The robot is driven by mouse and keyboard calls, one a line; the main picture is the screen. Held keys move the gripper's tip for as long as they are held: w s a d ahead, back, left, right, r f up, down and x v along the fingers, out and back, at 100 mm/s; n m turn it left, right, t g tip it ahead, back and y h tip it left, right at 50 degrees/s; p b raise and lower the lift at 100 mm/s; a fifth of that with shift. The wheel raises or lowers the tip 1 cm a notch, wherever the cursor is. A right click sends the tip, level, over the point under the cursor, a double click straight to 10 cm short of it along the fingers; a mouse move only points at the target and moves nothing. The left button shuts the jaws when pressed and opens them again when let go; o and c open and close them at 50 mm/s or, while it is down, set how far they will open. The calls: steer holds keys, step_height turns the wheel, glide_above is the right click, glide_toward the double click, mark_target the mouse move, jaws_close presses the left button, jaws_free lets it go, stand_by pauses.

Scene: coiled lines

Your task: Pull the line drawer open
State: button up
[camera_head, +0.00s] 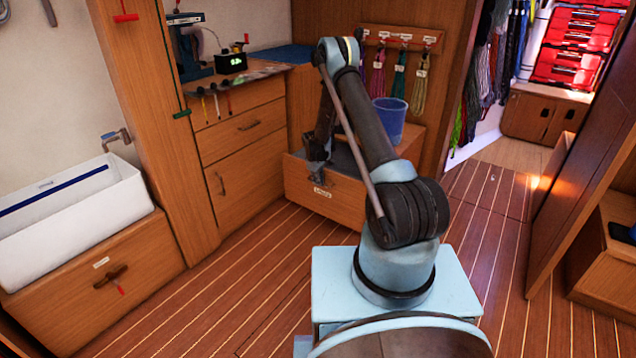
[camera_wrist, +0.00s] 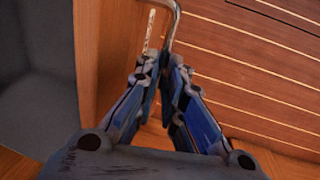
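The line drawer (camera_head: 302,187) is a wooden drawer with a white label on its front, low in the middle of the head view. It stands out from its cabinet, and its grey inside shows behind the front. In the wrist view the drawer front (camera_wrist: 112,45) runs down beside the grey interior. My gripper (camera_head: 319,172) is at the top of the drawer front. In the wrist view the metal handle (camera_wrist: 168,38) runs down between the fingertips of my gripper (camera_wrist: 163,78), which are closed around it. The handle is hidden behind my gripper in the head view.
A blue bin (camera_head: 389,120) stands on the cabinet behind my arm. Coiled lines (camera_head: 419,85) hang from a wall rack (camera_head: 402,37). A wooden cabinet (camera_head: 243,150) stands left of the drawer. The striped floor (camera_head: 255,260) before the drawer is clear.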

steer(key=o, duration=0.4)
steer(key=shift+w+a+f, duration=0.15)
steer(key=shift+o, duration=0.3)
step_height(320, 180, up, 12)
steer(key=s+a, duration=0.1)
steer(key=s, duration=0.1)
steer(key=shift+f, duration=0.1)
